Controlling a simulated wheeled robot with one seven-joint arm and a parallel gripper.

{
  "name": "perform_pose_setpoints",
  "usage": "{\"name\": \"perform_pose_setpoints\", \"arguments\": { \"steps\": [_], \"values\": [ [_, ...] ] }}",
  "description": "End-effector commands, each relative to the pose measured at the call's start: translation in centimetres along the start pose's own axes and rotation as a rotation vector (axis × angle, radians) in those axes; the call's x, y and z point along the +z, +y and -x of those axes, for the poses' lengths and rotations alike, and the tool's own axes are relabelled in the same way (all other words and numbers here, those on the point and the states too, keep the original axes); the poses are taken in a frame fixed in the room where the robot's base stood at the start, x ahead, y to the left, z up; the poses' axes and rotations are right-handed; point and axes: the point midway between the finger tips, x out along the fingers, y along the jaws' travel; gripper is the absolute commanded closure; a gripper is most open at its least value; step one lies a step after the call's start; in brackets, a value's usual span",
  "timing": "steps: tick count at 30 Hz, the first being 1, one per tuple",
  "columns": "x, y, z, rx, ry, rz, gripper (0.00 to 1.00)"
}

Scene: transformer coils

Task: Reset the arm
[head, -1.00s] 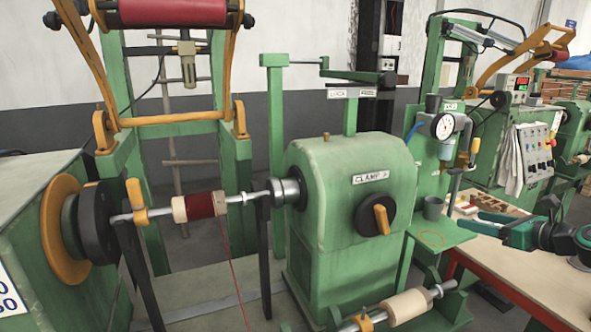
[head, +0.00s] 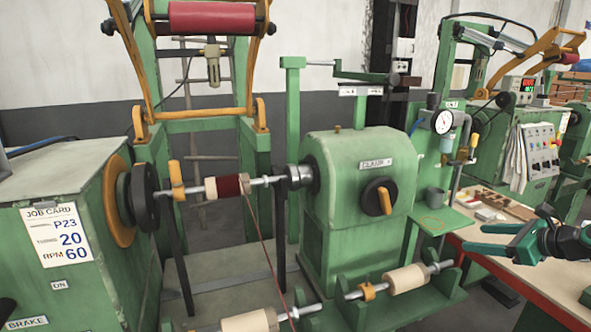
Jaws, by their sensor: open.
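My gripper (head: 487,238) is at the right edge of the head view, above the wooden-topped table. Its green fingers point left and are apart, with nothing between them. The winding machine stands left of it: a green clamp housing (head: 340,200) with a black and orange knob (head: 381,200). A coil with dark red winding (head: 230,186) sits on the horizontal shaft between the housing and the black-and-orange wheel (head: 122,200). A red wire runs down from this coil.
Small blocks lie at the table's back. Spare bobbins (head: 405,279) rest on a low green rack. A job card (head: 57,236) is on the left cabinet.

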Motion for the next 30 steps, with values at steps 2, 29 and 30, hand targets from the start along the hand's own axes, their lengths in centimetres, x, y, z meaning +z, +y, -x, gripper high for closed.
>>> {"name": "perform_pose_setpoints", "arguments": {
  "steps": [2,29,30],
  "values": [
    [-0.2,1.4,-0.1,0.030,0.051,0.090,0.37],
    [-6.1,21.4,20.0,0.992,0.513,1.561,0.37],
    [-6.3,22.2,21.0,1.032,0.497,1.592,0.37]
  ]
}}
